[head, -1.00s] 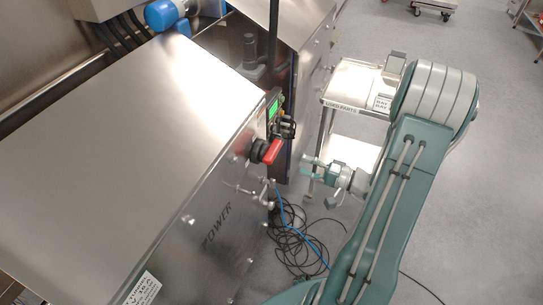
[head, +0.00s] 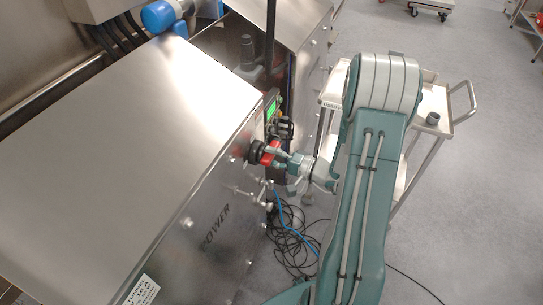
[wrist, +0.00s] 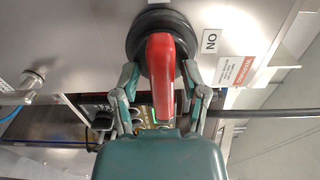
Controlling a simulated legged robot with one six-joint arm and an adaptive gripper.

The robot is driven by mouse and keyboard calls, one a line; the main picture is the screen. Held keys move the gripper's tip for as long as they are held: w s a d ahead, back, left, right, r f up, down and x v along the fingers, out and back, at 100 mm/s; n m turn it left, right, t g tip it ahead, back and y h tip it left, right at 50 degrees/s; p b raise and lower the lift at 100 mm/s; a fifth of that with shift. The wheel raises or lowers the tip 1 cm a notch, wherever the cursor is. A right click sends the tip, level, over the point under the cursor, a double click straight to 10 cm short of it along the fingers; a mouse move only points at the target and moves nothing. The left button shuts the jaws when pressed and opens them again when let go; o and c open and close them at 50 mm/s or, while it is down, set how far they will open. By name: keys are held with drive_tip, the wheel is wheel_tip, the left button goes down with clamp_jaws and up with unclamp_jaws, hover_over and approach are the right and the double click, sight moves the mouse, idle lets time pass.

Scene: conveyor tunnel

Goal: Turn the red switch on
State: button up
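The red switch handle (head: 270,151) sits on a round black base on the side of the steel cabinet (head: 150,150), above the word POWER. In the wrist view the red handle (wrist: 160,75) points down toward my palm. An ON label (wrist: 210,41) is to the right of the black base (wrist: 137,32). My gripper (head: 276,158) is at the switch. In the wrist view its fingers (wrist: 160,82) are open, one on each side of the handle, with small visible gaps between them and it.
A green-lit panel (head: 271,110) and black fittings are just behind the switch. Metal valve handles (head: 258,191) stick out below it. Black and blue cables (head: 292,240) lie on the floor. A white cart (head: 433,128) stands behind my arm. A dark horizontal bar (wrist: 265,112) crosses the wrist view.

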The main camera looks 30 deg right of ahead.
clamp_jaws()
drive_tip(key=shift+s+m, duration=0.1)
drive_tip(key=shift+m, duration=0.2)
drive_tip(key=m, duration=0.3)
drive_tip(key=shift+f+m, duration=0.15)
drive_tip(key=shift+m, duration=0.25)
drive_tip(key=m, duration=0.4)
drive_tip(key=shift+a, duration=0.1)
drive_tip(key=m, duration=0.5)
drive_tip(key=shift+m, duration=2.2)
